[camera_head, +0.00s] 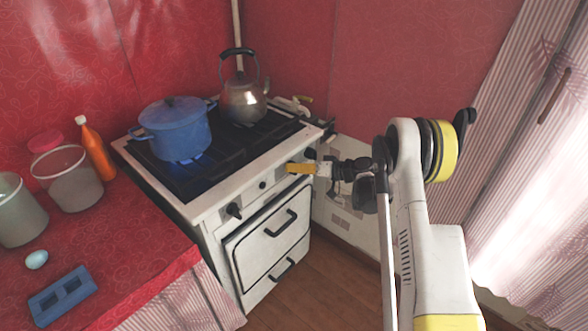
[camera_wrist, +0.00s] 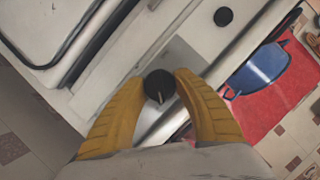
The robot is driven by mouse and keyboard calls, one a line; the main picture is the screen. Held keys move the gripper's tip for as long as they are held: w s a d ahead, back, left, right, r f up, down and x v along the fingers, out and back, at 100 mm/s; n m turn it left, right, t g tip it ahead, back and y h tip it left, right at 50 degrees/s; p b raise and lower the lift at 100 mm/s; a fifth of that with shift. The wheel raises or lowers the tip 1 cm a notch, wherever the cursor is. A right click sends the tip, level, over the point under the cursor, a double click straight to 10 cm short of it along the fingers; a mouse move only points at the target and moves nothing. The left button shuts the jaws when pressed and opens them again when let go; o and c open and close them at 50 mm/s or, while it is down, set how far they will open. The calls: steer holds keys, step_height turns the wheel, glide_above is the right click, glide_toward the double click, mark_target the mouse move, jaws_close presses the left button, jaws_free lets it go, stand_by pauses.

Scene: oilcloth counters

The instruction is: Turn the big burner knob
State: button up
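The white stove (camera_head: 196,208) stands in the corner with its knobs along the front panel. A dark round knob with a pale pointer mark (camera_wrist: 159,86) sits between my yellow fingertips in the wrist view. My gripper (camera_head: 291,168) reaches the right end of the front panel from the right and hides this knob in the head view. In the wrist view my gripper (camera_wrist: 160,80) looks shut on the knob, a fingertip against each side. A smaller plain round knob (camera_head: 262,184) and a left knob with a pointer (camera_head: 234,210) stay uncovered.
A blue pot (camera_head: 180,131) stands over a blue flame, with a metal kettle (camera_head: 244,101) behind it. The oven door handle (camera_head: 281,224) sticks out below the panel. A red counter (camera_head: 120,243) adjoins on the left. Wooden floor is clear in front.

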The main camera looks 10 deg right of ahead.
steer(key=o, duration=0.4)
steer(key=shift+w+a, duration=0.1)
